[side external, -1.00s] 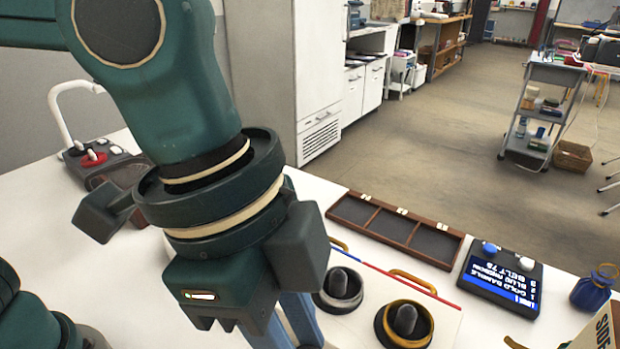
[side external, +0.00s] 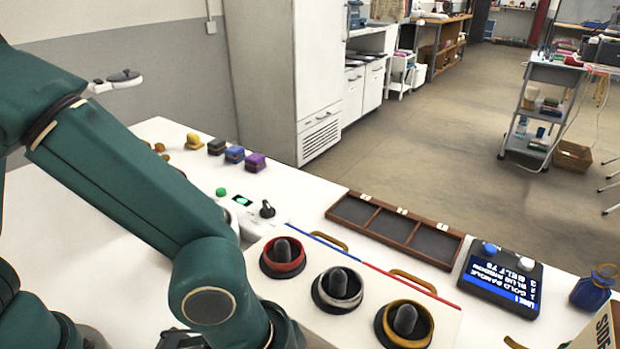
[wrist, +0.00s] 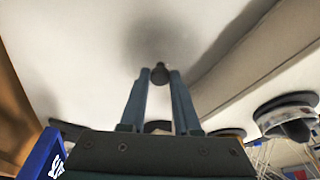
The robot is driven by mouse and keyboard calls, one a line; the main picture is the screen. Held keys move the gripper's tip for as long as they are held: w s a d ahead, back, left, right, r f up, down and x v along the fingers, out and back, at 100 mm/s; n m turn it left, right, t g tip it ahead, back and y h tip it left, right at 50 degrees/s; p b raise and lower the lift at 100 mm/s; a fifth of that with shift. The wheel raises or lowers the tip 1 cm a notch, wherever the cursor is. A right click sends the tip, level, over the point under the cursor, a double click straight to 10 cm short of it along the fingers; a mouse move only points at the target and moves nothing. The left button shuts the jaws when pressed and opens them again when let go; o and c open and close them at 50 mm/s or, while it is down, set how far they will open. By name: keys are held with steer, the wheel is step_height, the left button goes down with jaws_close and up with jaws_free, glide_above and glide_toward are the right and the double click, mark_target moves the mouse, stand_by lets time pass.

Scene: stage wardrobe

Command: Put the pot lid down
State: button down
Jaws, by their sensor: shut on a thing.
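My gripper (wrist: 160,76) shows in the wrist view, its two blue fingers closing in on a small dark knob-shaped thing (wrist: 160,73) at their tips. Whether this is the pot lid or its knob I cannot tell; no lid plate shows around it. A pale surface with a soft dark shadow lies beyond the tips. How far the held thing is from that surface is unclear. In the side external view my gripper is not clearly visible, as my arm runs down to the lower edge.
Red (side external: 283,265), silver (side external: 352,298) and gold (side external: 428,336) rims surround dark posts on a white panel. Behind lies an empty three-part wooden tray (side external: 350,209), with a dark display box (side external: 500,285) to its right. Several coloured blocks stand at the back left.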

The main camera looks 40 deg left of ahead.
steer(key=shift+f, duration=0.4)
steer(key=shift+f, duration=0.1)
steer(key=c, duration=0.6)
jaws_free()
steer(key=shift+c, duration=0.2)
steer(key=v, duration=1.2)
steer(key=w+a+r+n+t, duration=0.2)
steer(key=a+n, duration=0.3)
steer(key=a, duration=0.4)
steer(key=shift+w+a+r+n+y, duration=0.3)
steer(key=shift+w+a+r, duration=0.05)
steer(key=shift+w, duration=0.25)
steer(key=shift+o, duration=0.5)
steer(key=s+a+n+t+y, duration=0.2)
steer(key=a+n, duration=0.5)
steer(key=a, duration=0.3)
steer(key=shift+a+f+n, duration=0.35)
steer(key=shift+f+n, duration=0.05)
